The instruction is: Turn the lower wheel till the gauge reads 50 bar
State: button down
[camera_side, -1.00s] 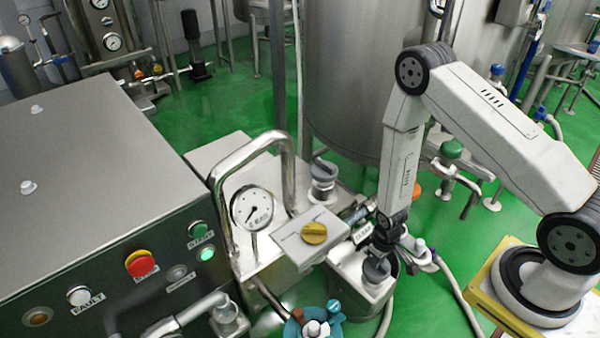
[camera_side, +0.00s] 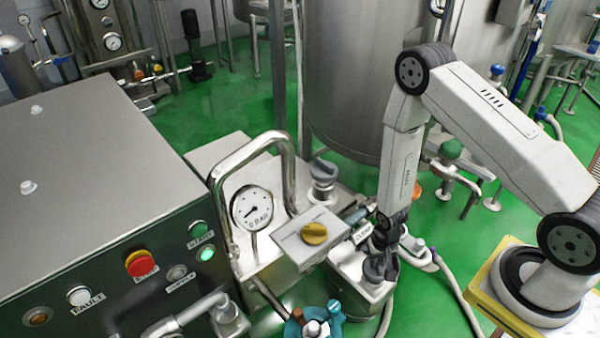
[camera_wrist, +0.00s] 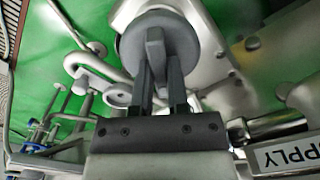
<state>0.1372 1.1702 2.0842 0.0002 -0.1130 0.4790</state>
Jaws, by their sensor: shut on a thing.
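The lower wheel (camera_side: 375,270) is a dark grey knob on a steel block at the lower centre right. In the wrist view it is a round grey disc (camera_wrist: 185,48) with a raised bar across it. My gripper (camera_wrist: 158,65) is shut on that bar, one finger on each side. In the side view my gripper (camera_side: 381,252) reaches down onto the wheel from above and partly hides it. The round white gauge (camera_side: 252,208) stands left of the wheel. Its dark needle points left and slightly down; the scale numbers are too small to read.
Another grey wheel (camera_side: 323,173) stands farther back. A yellow knob (camera_side: 314,233) on a steel box sits between gauge and gripper. A bent steel pipe (camera_side: 290,165) arches behind the gauge. A control cabinet (camera_side: 90,150) fills the left. A teal part (camera_side: 332,312) is at the bottom edge.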

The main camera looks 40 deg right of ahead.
jog(key=shift+m, duration=0.9)
jog(key=c, duration=0.6)
grip_release()
jog(key=shift+r, duration=0.2)
jog(key=shift+r, duration=3.7)
